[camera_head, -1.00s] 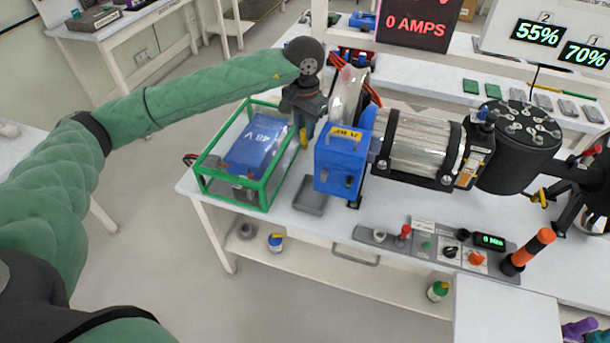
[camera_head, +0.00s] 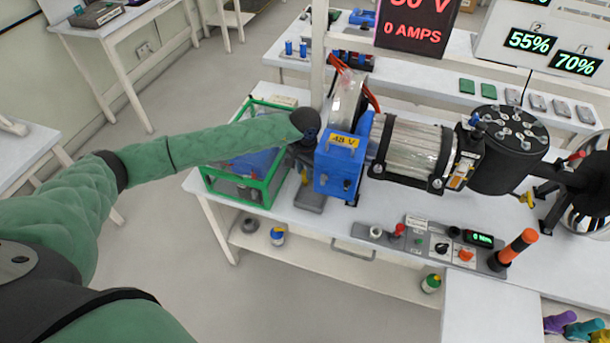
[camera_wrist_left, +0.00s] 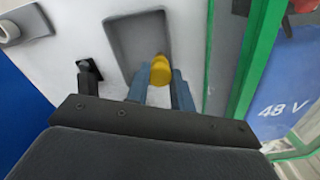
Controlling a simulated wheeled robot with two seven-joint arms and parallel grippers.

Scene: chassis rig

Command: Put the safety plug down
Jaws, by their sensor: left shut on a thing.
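The yellow safety plug (camera_wrist_left: 160,69) is between the blue-grey fingers of my left gripper (camera_wrist_left: 161,84), which is shut on it. In the left wrist view the plug overlaps the lower right part of a shallow grey tray (camera_wrist_left: 124,45); I cannot tell whether it touches the tray. In the head view the plug (camera_head: 304,176) is a small yellow spot below my left wrist, just above the tray (camera_head: 309,203). My left gripper is mostly hidden there by my own wrist. My right gripper is not in view.
The green-framed box with the blue 48 V battery (camera_wrist_left: 285,105) stands close to the right of the gripper in the wrist view. The blue 48 V unit (camera_head: 338,170) stands close on the other side. A control panel (camera_head: 428,243) lies along the bench front.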

